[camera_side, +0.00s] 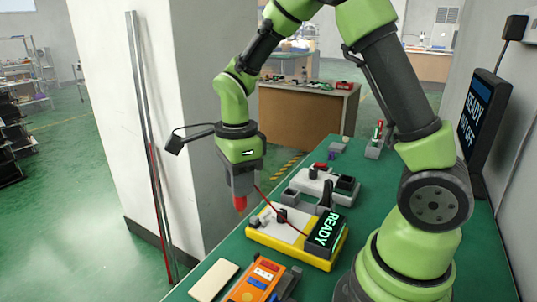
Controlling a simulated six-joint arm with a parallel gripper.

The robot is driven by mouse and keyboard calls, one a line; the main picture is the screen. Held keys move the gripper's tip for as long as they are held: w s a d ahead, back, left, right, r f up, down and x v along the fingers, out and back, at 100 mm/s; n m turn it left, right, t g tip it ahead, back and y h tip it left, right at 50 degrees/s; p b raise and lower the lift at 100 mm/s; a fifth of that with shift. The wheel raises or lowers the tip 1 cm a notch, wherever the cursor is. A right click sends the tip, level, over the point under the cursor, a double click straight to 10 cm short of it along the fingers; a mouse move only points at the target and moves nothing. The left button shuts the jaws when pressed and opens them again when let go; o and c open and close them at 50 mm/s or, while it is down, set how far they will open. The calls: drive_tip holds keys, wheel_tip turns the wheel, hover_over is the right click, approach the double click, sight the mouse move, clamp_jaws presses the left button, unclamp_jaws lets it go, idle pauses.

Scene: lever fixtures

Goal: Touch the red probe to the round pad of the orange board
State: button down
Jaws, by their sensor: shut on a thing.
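My gripper (241,188) is shut on the red probe (240,204), which points down with its red end showing below the jaws. A thin red cable runs from near the gripper to the yellow and white tester (282,236), whose dark display reads READY. The probe is in the air to the left of the tester, apart from the orange board. The orange board (257,285) lies at the bottom of the view with blue, red and white parts on it. The frame cuts off the board's lower end.
A cream block (214,280) lies left of the board on the green table. A white and grey fixture (322,186) stands behind the tester. Small parts (374,150) stand farther back. A screen (483,118) stands at the right. A pillar (140,110) rises at the left.

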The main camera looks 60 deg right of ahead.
drive_tip(key=s+a+n, duration=0.4)
drive_tip(key=s+a, duration=0.4)
drive_tip(key=a, duration=0.2)
drive_tip(key=shift+w+f, duration=0.1)
drive_tip(key=shift+f, duration=2.9)
drive_tip(key=shift+f, duration=0.6)
wheel_tip(320, 180, up, 7)
